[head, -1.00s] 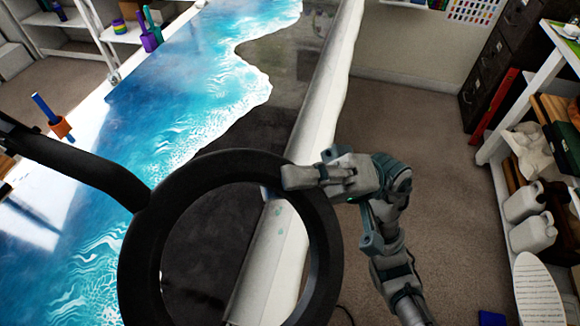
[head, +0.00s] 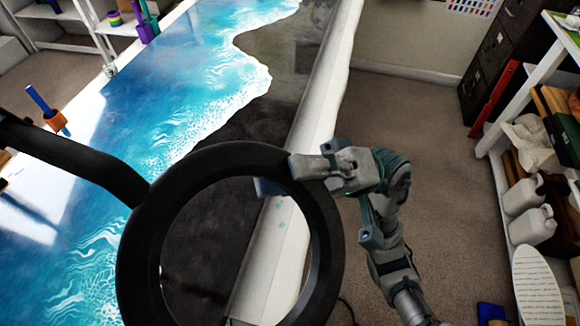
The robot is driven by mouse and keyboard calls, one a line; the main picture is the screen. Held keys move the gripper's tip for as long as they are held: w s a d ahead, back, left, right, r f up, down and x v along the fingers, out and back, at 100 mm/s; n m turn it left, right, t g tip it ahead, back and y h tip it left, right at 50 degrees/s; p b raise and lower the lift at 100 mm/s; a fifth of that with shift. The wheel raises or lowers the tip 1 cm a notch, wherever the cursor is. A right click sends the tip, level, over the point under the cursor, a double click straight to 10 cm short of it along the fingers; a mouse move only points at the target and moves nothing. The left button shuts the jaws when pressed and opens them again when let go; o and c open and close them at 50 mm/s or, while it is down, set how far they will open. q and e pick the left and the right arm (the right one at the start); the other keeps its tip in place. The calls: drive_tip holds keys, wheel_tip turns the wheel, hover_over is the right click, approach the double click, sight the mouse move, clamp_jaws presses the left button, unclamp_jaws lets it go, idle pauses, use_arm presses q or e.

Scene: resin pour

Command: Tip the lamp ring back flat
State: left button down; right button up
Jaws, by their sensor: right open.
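The black lamp ring (head: 150,240) hangs on its black arm (head: 75,160) in front of me, over the near part of the resin table. It faces me as a nearly full circle, so I look through its opening. My right gripper (head: 300,175) is at the ring's upper right rim. Its jaws are open, with fingers by the rim; part of one finger is behind the ring, and I cannot tell whether they touch it. My left gripper is not in view.
The table with its blue and white resin surface (head: 180,85) runs away from me, with a pale edge (head: 320,105) on its right. An orange cup (head: 54,119) stands at the left. Shelves with white jugs (head: 530,225) stand at the right. The carpet (head: 410,130) between is clear.

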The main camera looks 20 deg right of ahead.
drive_tip(key=shift+w+d+f, duration=0.15)
drive_tip(key=shift+d+f, duration=0.15)
drive_tip(key=shift+d, duration=0.15)
drive_tip(key=v, duration=1.1)
drive_tip(key=shift+f, duration=0.1)
